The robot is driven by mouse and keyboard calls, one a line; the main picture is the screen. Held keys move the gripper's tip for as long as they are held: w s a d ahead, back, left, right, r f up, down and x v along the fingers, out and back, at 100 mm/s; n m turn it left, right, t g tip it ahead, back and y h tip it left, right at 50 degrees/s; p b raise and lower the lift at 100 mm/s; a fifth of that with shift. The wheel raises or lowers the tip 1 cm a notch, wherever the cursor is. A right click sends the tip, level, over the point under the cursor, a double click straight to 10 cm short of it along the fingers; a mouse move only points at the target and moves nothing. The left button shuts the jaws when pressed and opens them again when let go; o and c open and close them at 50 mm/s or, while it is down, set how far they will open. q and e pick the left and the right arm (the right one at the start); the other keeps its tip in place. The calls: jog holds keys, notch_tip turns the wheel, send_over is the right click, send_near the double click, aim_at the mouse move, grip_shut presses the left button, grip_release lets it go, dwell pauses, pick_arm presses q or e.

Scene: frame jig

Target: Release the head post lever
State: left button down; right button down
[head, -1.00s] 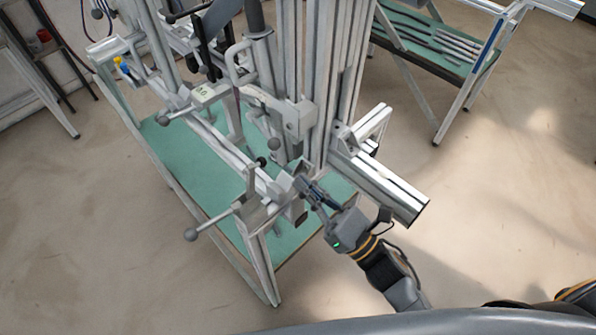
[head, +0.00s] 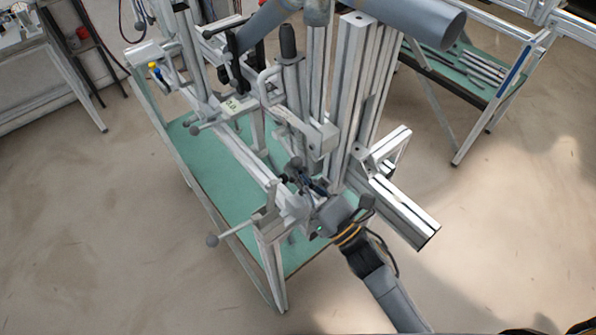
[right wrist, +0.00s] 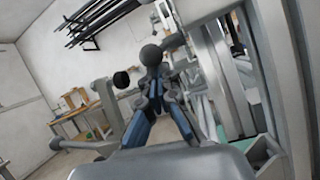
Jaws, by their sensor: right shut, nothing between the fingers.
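A lever with a grey ball knob (head: 295,162) stands on the frame jig beside the tall aluminium posts (head: 350,90). My right gripper (head: 306,180) is just below and to the right of this ball, with its fingers together and nothing between them. In the right wrist view the grey ball (right wrist: 151,55) is straight beyond the fingertips (right wrist: 152,88); I cannot tell whether they touch. A black knob (right wrist: 121,79) is to its left. The lever's arm is largely hidden behind the ball and fingers. No label shows which lever is the head post lever. My left gripper is out of view.
Another ball-ended lever (head: 212,240) sticks out at the jig's front left. A thick grey tube (head: 410,20) crosses above the posts. An aluminium beam (head: 400,212) lies right of my gripper. A green-topped bench (head: 440,75) with rods stands at the back right.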

aim_at(300, 165)
jog(key=shift+s+d+r, duration=0.1)
jog(key=shift+s+r, duration=0.05)
jog(key=shift+r, duration=0.25)
jog(key=shift+s+d+r, duration=0.15)
jog(key=shift+r, duration=3.1)
jog(key=shift+w+a+r, duration=0.2)
jog(key=shift+w+r, duration=0.1)
jog(key=shift+r, duration=0.25)
jog(key=shift+w+a+r, duration=0.2)
jog(key=shift+w+r, duration=0.05)
jog(key=shift+r, duration=0.3)
